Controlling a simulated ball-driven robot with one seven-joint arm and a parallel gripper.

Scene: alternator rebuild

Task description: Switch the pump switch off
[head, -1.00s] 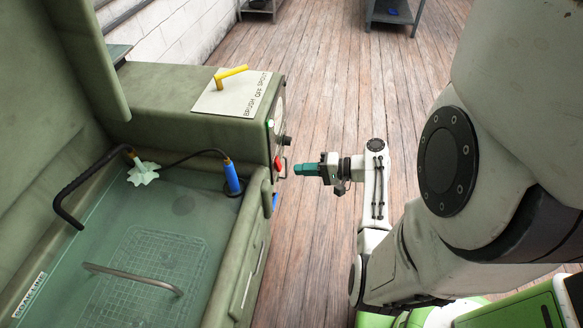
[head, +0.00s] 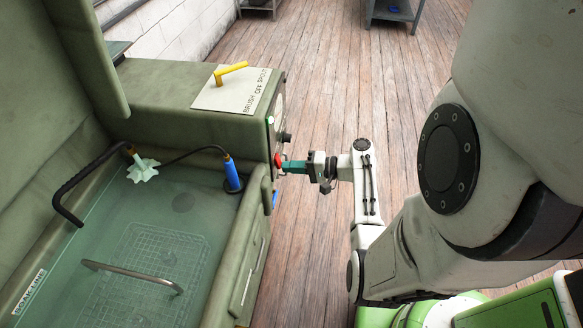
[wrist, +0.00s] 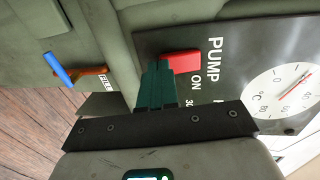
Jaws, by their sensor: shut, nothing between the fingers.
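The pump switch is a red rocker (wrist: 183,62) on a dark panel (wrist: 225,45) marked PUMP and ON in the wrist view. In the head view the red switch (head: 278,160) shows on the right end of the green washer cabinet. My gripper (head: 286,167), with teal fingers, is shut and empty. Its fingertips (wrist: 160,68) are right at the switch and overlap its edge in the wrist view. I cannot tell whether they touch it. The fingers and mount hide part of the panel lettering.
A temperature dial (wrist: 283,88) sits beside the switch, and a black knob (head: 286,138) sticks out above it. A yellow lever (head: 231,72) stands on the BRUSH OFF SPOUT plate (head: 208,101). The basin (head: 200,215) lies left. Wooden floor (head: 320,90) is open to the right.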

